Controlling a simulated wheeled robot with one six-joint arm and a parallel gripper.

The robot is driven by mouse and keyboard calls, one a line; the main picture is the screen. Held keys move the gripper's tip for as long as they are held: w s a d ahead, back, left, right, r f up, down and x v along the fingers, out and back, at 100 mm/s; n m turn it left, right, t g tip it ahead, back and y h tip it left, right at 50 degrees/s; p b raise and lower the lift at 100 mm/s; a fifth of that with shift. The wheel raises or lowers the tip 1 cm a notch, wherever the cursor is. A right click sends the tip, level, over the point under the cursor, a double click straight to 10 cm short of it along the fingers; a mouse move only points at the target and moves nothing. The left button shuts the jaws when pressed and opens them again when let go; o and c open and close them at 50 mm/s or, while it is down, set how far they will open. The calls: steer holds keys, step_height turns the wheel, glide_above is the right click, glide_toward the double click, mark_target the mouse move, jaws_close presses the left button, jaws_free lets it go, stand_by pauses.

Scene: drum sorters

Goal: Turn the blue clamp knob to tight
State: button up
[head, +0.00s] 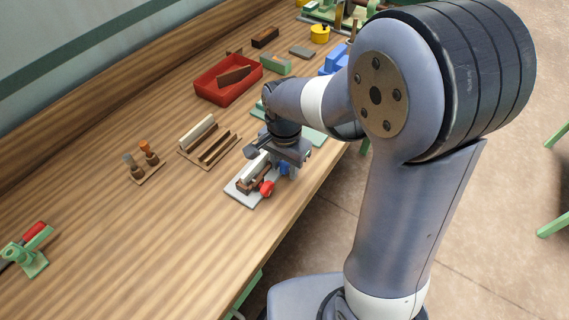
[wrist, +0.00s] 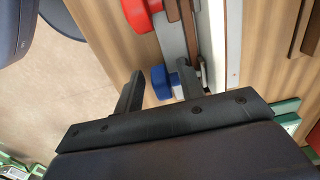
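The blue clamp knob (wrist: 159,83) shows in the wrist view between the two fingers of my gripper (wrist: 160,74). A gap shows between the left finger and the knob; the right finger overlaps part of the blue in the view, so contact there is unclear. In the head view the blue knob (head: 284,169) is partly hidden beneath my gripper (head: 279,161), at the right end of a clamp fixture on a light grey base plate (head: 240,197). A red knob (head: 267,188) sits on the same fixture, nearer the table's front edge; it also shows in the wrist view (wrist: 140,13).
A brown slotted rack (head: 209,151) and a small stand with two pegs (head: 145,170) lie to the left. A red bin (head: 228,91) with a brown block stands farther back. Green and red tools (head: 27,250) lie at far left. The front-left tabletop is clear.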

steer(key=shift+c, duration=0.5)
jaws_close()
steer(key=shift+r+p, duration=0.15)
steer(key=shift+p, duration=0.35)
steer(key=shift+w+d+r+g+y+p, duration=0.1)
steer(key=shift+g+y+p, duration=0.3)
steer(key=shift+g+p, duration=0.1)
steer(key=shift+w+d+g+y+p, duration=0.1)
steer(key=shift+g+y+p, duration=0.3)
steer(key=shift+g+p, duration=0.1)
steer(key=shift+w+g+y+p, duration=0.1)
steer(key=shift+g+y+p, duration=0.6)
steer(key=shift+g+p, duration=0.2)
steer(key=shift+w+d+g+y+p, duration=0.15)
steer(key=shift+g+y+p, duration=0.6)
steer(key=shift+g, duration=0.35)
steer(key=shift+f, duration=0.2)
